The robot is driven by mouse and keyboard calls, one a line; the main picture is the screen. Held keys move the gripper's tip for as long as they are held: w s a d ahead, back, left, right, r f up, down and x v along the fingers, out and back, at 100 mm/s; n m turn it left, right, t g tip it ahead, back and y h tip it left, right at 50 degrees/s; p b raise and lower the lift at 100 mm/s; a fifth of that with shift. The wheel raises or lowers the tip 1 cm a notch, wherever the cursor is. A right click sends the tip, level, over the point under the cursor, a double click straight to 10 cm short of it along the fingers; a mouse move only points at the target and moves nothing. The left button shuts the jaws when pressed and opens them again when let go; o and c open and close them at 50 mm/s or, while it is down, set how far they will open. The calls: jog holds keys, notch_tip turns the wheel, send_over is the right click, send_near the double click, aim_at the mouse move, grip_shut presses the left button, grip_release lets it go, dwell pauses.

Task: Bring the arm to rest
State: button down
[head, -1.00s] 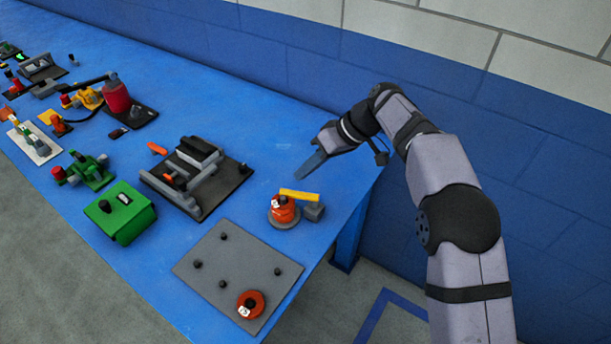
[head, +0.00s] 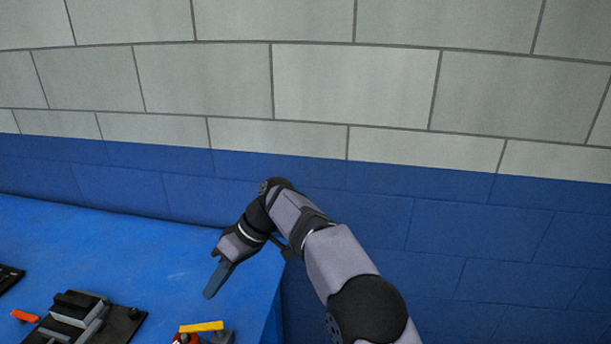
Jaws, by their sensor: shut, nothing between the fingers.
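My gripper (head: 213,284) is shut and empty. It points down and to the left above the right end of the blue table (head: 130,245). My arm bends at the elbow and comes up from the bottom right of the head view. The gripper is above and behind an orange device with a yellow bar (head: 201,326), apart from it. The lower part of that device is cut off by the bottom edge of the view.
A dark fixture with grey bars (head: 85,318) stands on the table at the lower left, with a small orange piece (head: 25,316) beside it. The table between fixture and back wall is clear. A blue and grey block wall (head: 350,85) rises behind.

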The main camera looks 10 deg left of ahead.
jog(key=w+d+m+t+h+p, duration=0.1)
jog(key=d+m+t+h+p, duration=0.4)
jog(key=d, duration=1.9)
jog(key=s+d+f+m+g+h+p, duration=0.1)
jog(key=s+d+m+p, duration=0.3)
jog(key=s+d+m, duration=0.5)
jog(key=s+d+f, duration=0.1)
jog(key=s+d, duration=0.7)
jog(key=d, duration=0.3)
jog(key=shift+d+m+g, duration=0.2)
jog(key=shift+m+g, duration=0.1)
